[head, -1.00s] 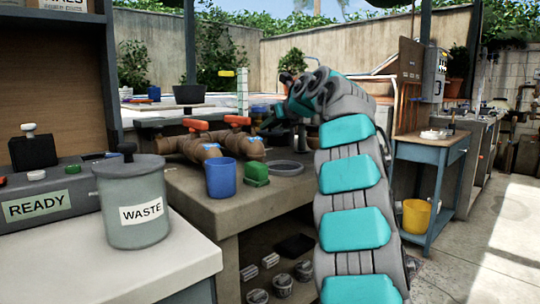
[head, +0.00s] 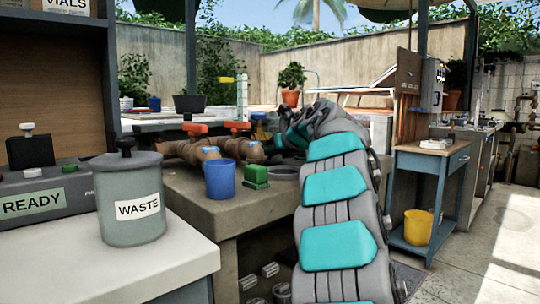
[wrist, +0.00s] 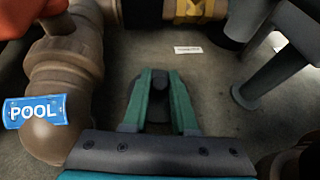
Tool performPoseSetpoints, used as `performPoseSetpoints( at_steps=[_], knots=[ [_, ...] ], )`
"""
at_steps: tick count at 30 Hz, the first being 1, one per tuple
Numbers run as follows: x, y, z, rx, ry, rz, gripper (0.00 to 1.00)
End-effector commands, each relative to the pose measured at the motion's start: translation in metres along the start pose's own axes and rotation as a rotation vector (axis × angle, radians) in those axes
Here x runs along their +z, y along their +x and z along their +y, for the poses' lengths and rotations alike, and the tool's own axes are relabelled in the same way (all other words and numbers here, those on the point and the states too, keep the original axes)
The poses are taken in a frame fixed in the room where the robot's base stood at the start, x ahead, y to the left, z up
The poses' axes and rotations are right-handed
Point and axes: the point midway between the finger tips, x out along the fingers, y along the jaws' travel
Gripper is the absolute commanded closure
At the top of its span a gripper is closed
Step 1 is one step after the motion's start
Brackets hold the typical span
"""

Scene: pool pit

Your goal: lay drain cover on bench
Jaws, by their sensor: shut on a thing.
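In the wrist view my gripper (wrist: 160,78) has its teal fingers closed around a dark grey piece (wrist: 160,104), rounded with a small knob, which I take for the drain cover. It is low over a grey-brown concrete surface; whether it touches cannot be told. In the head view the concrete bench (head: 225,215) carries pipes, a blue cup and a green block. My arm reaches over its right part and hides the gripper tips and the drain cover there.
Brown pipes with red handles (head: 194,129) stand left of my gripper, one with a blue POOL tag (wrist: 35,110). A grey post (wrist: 272,75) stands to its right. The blue cup (head: 220,179), green block (head: 255,176) and grey ring (head: 284,172) are close to my arm.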

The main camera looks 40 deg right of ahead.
Motion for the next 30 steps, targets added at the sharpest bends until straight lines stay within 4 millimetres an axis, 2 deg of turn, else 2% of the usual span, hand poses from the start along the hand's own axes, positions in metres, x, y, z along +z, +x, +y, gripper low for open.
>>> performPoseSetpoints(
  at_steps=[7,8,15,25,30],
  knots=[
    [-0.004,0.002,-0.001,-0.001,0.0,0.0,1.0],
    [-0.003,0.001,-0.001,-0.001,0.0,0.0,0.71],
    [-0.003,0.001,-0.001,0.0,0.001,0.0,0.44],
    [0.002,-0.001,0.0,0.0,0.001,0.0,0.44],
    [0.0,-0.023,-0.002,-0.004,0.002,-0.001,0.44]
  ],
)
